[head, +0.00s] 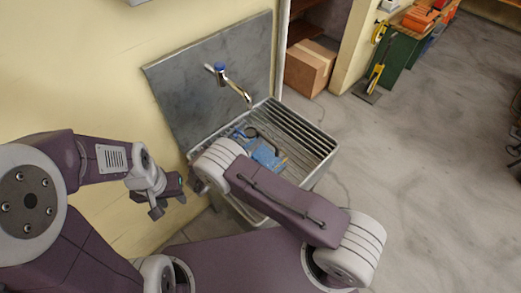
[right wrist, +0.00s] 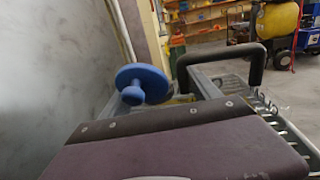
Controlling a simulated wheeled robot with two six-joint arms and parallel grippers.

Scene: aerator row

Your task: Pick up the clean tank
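A blue object with a dark curved handle (head: 262,154), which looks like the tank, lies in the metal sink (head: 322,161) in the head view. My right forearm crosses in front of it and hides part of it. In the right wrist view a black arched handle (right wrist: 258,66) stands beyond a mauve body, and a blue disc (right wrist: 142,84) is to its left. My right gripper's fingertips are hidden behind its wrist in the head view, so its grip cannot be seen. My left gripper (head: 167,199) is open and empty, left of the sink.
A grey splash panel (head: 180,90) with a tap (head: 233,84) rises behind the sink. A green bench (head: 402,55) stands farther back.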

